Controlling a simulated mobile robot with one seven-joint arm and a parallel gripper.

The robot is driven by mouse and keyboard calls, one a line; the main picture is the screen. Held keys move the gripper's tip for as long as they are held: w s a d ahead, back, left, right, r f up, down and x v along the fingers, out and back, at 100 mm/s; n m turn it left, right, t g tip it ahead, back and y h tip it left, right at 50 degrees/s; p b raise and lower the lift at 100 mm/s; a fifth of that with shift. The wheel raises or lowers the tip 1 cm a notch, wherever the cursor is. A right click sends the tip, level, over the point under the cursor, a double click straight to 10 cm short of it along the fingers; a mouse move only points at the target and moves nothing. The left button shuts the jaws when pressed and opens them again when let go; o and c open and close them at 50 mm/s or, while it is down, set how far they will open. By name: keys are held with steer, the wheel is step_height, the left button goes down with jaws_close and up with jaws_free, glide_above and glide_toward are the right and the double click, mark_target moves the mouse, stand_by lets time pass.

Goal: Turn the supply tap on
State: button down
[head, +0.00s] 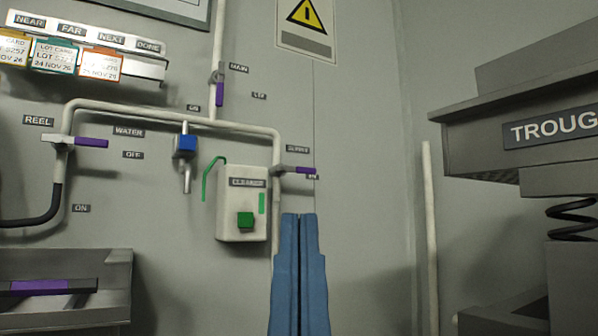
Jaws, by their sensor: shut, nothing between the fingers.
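Several pipe taps are on the wall, and I cannot read a plain "supply" label on any. The tap under the MAIN label (238,68) has a purple lever (219,94) hanging down along its pipe. The REEL tap's purple lever (92,142) points right, towards the OFF label (133,154); its ON label (81,208) is below. The right-hand tap's purple lever (305,170) points right, under a small blurred label (298,149). My gripper (300,216), blue, is shut and empty, pointing up below the right-hand tap and touching none visibly.
A CLEANER box (243,204) with a green button is left of my gripper. A blue-handled tap (185,146) hangs beside it. A grey TROUGH unit (480,140) juts in at the right. A grey tray (115,290) is at lower left.

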steer(key=shift+r, duration=0.1)
step_height(320, 180, up, 48)
steer(key=p, duration=4.8)
